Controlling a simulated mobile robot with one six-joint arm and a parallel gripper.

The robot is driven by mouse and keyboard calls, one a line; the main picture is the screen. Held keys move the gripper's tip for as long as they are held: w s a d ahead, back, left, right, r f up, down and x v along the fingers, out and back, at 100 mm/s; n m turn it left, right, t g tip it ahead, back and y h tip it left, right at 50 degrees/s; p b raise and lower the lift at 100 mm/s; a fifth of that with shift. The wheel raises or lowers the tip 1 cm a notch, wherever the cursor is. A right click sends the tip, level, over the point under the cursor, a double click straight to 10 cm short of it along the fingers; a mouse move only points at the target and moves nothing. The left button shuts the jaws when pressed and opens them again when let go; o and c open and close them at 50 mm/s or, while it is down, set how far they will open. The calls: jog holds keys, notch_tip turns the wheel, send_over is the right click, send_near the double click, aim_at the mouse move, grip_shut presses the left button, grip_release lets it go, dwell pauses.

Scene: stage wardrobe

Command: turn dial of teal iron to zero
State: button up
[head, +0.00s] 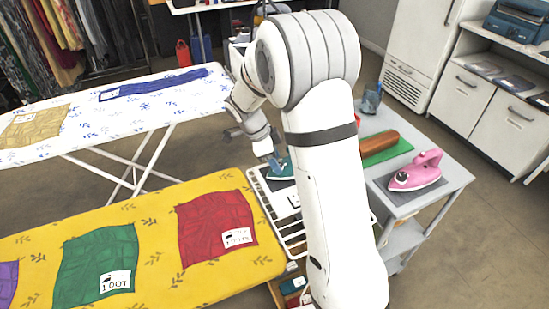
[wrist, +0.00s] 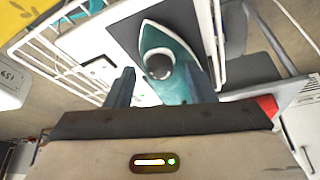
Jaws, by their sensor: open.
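The teal iron (head: 285,170) stands on a white wire rack beside the yellow ironing board, partly hidden behind my arm in the head view. In the wrist view the teal iron (wrist: 176,38) lies ahead of my gripper, its pointed front toward the top of the picture. Its round dial (wrist: 159,66) is dark with a pale rim, and its setting is too small to read. My gripper (wrist: 163,80) is open, with the dial seen between its fingers. It also shows in the head view (head: 272,163), close to the iron. I cannot tell whether it touches the dial.
The yellow ironing board (head: 160,230) holds folded red, green and purple cloths. A white patterned board (head: 150,110) is behind it. A pink iron (head: 417,172) stands on a grey table (head: 440,185) at right, near a brown roll (head: 378,143) on a green mat. White rack wires surround the teal iron.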

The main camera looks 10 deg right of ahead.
jog(key=c, duration=1)
jog(key=shift+n+b, duration=0.3)
jog(key=shift+b, duration=0.15)
